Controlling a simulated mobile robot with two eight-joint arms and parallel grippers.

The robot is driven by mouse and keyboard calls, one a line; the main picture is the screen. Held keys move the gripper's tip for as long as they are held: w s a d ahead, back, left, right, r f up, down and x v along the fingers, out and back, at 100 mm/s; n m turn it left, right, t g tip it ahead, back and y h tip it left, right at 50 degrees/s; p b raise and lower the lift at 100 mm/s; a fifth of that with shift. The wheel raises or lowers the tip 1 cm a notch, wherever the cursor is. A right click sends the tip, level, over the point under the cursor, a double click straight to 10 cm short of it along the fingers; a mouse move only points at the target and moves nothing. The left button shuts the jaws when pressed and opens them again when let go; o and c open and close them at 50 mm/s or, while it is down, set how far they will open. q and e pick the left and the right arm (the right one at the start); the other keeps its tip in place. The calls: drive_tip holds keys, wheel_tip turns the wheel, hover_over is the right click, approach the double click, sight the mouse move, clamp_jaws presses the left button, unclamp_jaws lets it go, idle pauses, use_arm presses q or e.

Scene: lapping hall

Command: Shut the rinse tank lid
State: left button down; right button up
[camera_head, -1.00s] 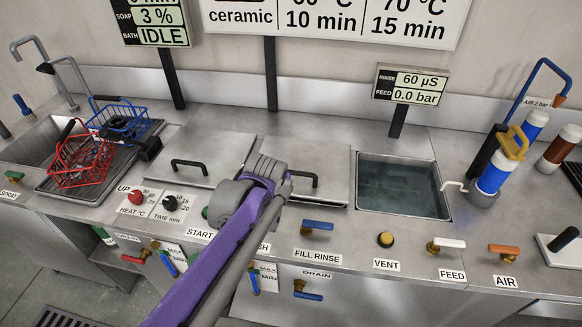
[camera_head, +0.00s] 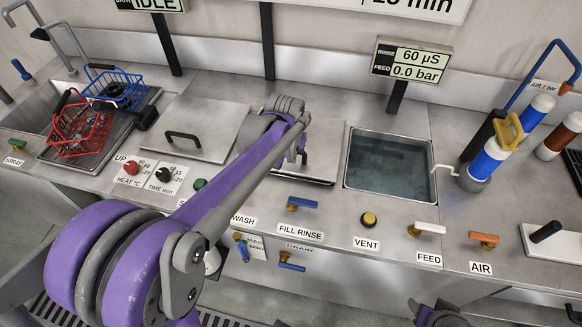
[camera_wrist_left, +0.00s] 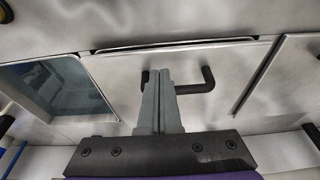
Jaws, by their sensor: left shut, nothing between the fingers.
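The rinse tank (camera_head: 390,165) is open, with water showing; it also shows in the left wrist view (camera_wrist_left: 55,85). Its flat steel lid (camera_head: 326,165) lies on the counter just left of the opening, partly hidden by my purple left arm. In the left wrist view the lid (camera_wrist_left: 115,75) carries a black handle (camera_wrist_left: 207,80). My left gripper (camera_wrist_left: 160,75) is shut and empty. Its fingers overlap one end of the handle in that view; whether they touch it I cannot tell. In the head view the fingers are mostly hidden by the arm.
A second closed lid (camera_head: 205,125) with a black handle lies left of the rinse lid. Valves, including the fill rinse valve (camera_head: 300,203) and the vent button (camera_head: 369,219), line the front. A blue-and-white filter (camera_head: 488,160) and thin spout stand right of the tank.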

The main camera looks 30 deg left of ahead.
use_arm(q)
hover_over(291, 180)
drive_tip(key=shift+f, duration=2.4)
drive_tip(key=shift+s, duration=0.1)
wheel_tip(291, 180, down, 3)
drive_tip(key=shift+s+d+r+b, duration=0.1)
drive_tip(key=shift+s+b, duration=0.05)
drive_tip(key=shift+b, duration=0.95)
drive_tip(key=shift+s, duration=0.2)
drive_tip(key=shift+s+d+r, duration=0.1)
